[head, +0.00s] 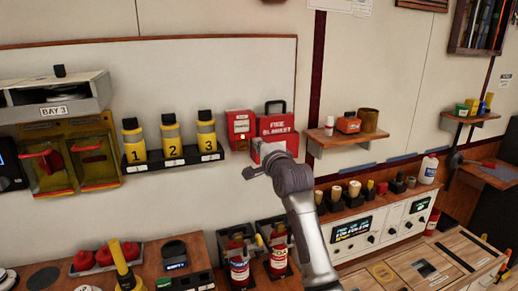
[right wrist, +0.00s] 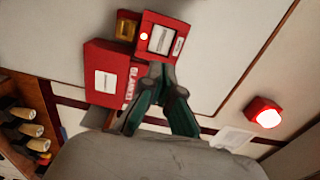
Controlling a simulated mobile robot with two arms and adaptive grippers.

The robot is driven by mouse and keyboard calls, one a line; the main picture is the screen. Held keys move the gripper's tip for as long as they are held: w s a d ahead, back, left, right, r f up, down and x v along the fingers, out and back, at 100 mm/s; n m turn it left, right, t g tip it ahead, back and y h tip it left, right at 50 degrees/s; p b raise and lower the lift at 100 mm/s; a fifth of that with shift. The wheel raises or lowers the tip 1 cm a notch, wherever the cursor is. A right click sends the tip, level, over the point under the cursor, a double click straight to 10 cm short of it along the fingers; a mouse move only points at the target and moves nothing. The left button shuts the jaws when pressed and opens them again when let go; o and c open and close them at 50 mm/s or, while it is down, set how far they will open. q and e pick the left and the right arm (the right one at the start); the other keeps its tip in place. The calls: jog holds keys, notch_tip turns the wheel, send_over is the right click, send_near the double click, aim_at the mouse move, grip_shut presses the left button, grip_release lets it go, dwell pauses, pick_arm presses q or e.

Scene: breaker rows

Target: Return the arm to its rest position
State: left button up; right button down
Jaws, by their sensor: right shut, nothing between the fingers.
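My right arm (head: 305,205) reaches up from the lower middle of the head view to the wall. Its gripper (head: 252,158) is just below the small red wall box (head: 240,121) and the red fire blanket case (head: 277,126). In the right wrist view the green-sided fingers (right wrist: 158,75) are shut with nothing between them. Their tips overlap the lower edge of the small red box (right wrist: 158,42), which shows a small lit light. I cannot tell whether they touch it. My left gripper is not in view.
A rack (head: 172,161) with yellow canisters numbered 1 to 3 hangs left of the gripper. A wooden shelf (head: 340,143) is to the right. Below stand red extinguishers (head: 238,262) and a control panel (head: 385,225). A red lamp (right wrist: 264,116) glows in the right wrist view.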

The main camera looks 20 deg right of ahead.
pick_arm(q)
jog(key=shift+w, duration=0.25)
pick_arm(e)
jog(key=shift+s+r, duration=0.1)
jog(key=shift+s, duration=0.1)
